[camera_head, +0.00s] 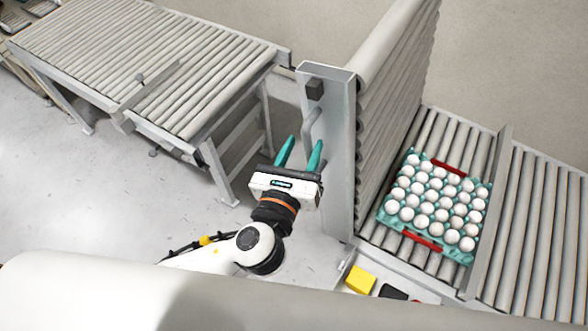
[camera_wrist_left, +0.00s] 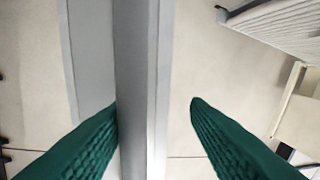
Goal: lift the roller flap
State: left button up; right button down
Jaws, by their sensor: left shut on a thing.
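The roller flap (camera_head: 400,75) stands raised, nearly upright, to the left of the egg tray in the head view. A grey handle (camera_head: 308,130) is on its near metal end frame (camera_head: 341,170). My left gripper (camera_head: 300,145) is at this handle, its two green fingers pointing away from me. In the left wrist view, a grey bar (camera_wrist_left: 136,80) runs between the fingers (camera_wrist_left: 155,103). The left finger meets the bar; the right one looks apart from it. My left gripper is shut on the handle, though the exact contact is hard to see. My right gripper is not in view.
A teal egg tray (camera_head: 474,256) full of white eggs, with red strips, sits on the roller conveyor (camera_head: 435,128) at the right. Another roller conveyor (camera_head: 150,50) stands at the upper left. A yellow block (camera_head: 360,279) is at the front. Floor (camera_head: 100,185) is free at the left.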

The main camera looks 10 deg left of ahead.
pick_arm(q)
jog(key=s+a, duration=0.2)
jog(key=s, duration=0.9)
jog(key=shift+s+r, duration=0.15)
jog(key=shift+r, duration=0.05)
jog(key=shift+s+a, duration=0.15)
jog(key=shift+a, duration=0.05)
jog(key=shift+d, duration=0.1)
